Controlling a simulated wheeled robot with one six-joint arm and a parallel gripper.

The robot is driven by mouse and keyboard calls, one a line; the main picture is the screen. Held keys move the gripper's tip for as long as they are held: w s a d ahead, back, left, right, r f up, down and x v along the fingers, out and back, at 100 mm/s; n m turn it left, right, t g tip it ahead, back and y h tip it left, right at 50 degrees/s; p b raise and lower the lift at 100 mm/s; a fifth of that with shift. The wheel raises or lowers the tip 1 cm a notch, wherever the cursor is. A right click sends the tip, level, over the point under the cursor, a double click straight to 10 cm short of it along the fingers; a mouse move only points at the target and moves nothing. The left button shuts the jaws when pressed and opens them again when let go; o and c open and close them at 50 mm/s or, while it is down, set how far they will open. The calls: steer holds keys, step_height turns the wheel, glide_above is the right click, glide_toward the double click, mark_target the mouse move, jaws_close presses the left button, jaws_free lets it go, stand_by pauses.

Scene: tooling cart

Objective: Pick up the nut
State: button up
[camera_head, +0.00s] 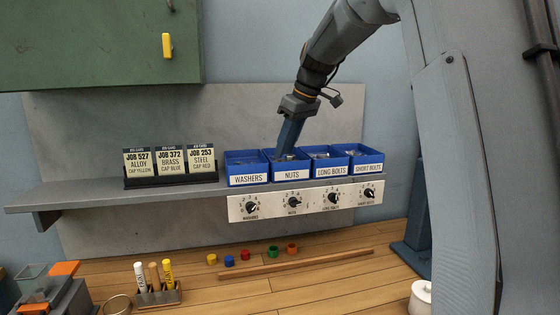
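A blue bin labelled NUTS (292,174) sits on the grey shelf, between the WASHERS bin (248,179) and the LONG BOLTS bin (331,171). My gripper (285,152) points down into the NUTS bin from above. Its lower end is at or just inside the bin's opening. The fingers are seen from the side and overlap, so I cannot see whether they are apart or together. Any single nut is too small or hidden to make out.
A SHORT BOLTS bin (367,169) stands at the row's right end. A dial panel (305,201) hangs below. A job-card holder (171,180) stands left on the shelf (70,196). Coloured caps (245,255), a wooden strip (290,264) and a marker holder (160,294) are on the bench.

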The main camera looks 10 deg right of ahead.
steer(key=shift+p+x, duration=0.55)
steer(key=shift+x, duration=1.05)
steer(key=shift+s+d, duration=0.1)
jaws_close()
